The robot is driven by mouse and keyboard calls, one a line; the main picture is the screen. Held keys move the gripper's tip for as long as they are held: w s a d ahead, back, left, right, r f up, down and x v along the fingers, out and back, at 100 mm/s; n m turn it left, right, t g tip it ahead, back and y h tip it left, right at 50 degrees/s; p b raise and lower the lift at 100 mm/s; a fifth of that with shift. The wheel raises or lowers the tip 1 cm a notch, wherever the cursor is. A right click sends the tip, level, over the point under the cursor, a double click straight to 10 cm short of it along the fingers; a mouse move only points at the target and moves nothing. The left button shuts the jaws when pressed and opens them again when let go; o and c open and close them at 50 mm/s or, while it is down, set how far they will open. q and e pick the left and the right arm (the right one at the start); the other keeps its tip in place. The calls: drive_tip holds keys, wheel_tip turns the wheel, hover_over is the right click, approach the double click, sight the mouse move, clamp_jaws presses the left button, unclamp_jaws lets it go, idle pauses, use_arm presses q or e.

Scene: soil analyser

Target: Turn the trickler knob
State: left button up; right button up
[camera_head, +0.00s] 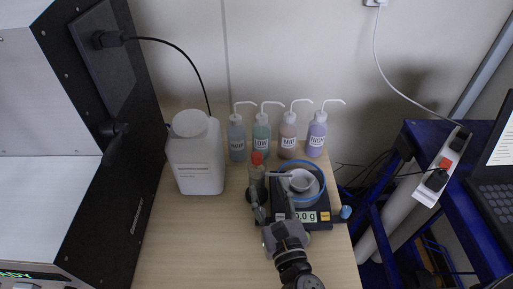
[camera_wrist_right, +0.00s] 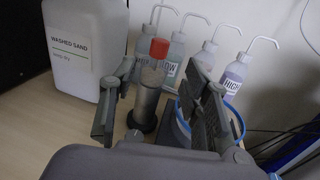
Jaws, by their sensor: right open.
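The trickler (camera_head: 257,180) is a grey upright cylinder with a red knob (camera_head: 257,158) on top, standing left of the scale. The red knob also shows in the right wrist view (camera_wrist_right: 159,48). My right gripper (camera_head: 270,192) is open, reaching in from the front. In the wrist view its fingers (camera_wrist_right: 155,95) are spread, with the trickler body (camera_wrist_right: 149,100) showing between them; whether they touch it I cannot tell. A scale (camera_head: 318,216) reads about 0.0 g and carries a small white bowl (camera_head: 301,181) inside a blue-rimmed ring. My left gripper is not in view.
Several wash bottles (camera_head: 288,137) stand behind the trickler. A white washed sand jug (camera_head: 197,160) is at the left, beside a large machine (camera_head: 110,170). A blue cart with a laptop (camera_head: 495,195) is at the right. The table front (camera_head: 190,245) is clear left of my arm.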

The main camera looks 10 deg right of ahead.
sight(258, 160)
drive_tip(key=w+p, duration=0.2)
drive_tip(key=w, duration=0.9)
drive_tip(key=shift+w+a, duration=0.1)
drive_tip(key=shift+w+p, duration=0.3)
drive_tip(key=shift+w, duration=0.1)
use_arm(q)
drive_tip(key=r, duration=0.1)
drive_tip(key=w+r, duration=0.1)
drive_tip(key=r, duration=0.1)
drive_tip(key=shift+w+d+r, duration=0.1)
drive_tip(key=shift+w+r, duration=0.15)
use_arm(e)
clamp_jaws()
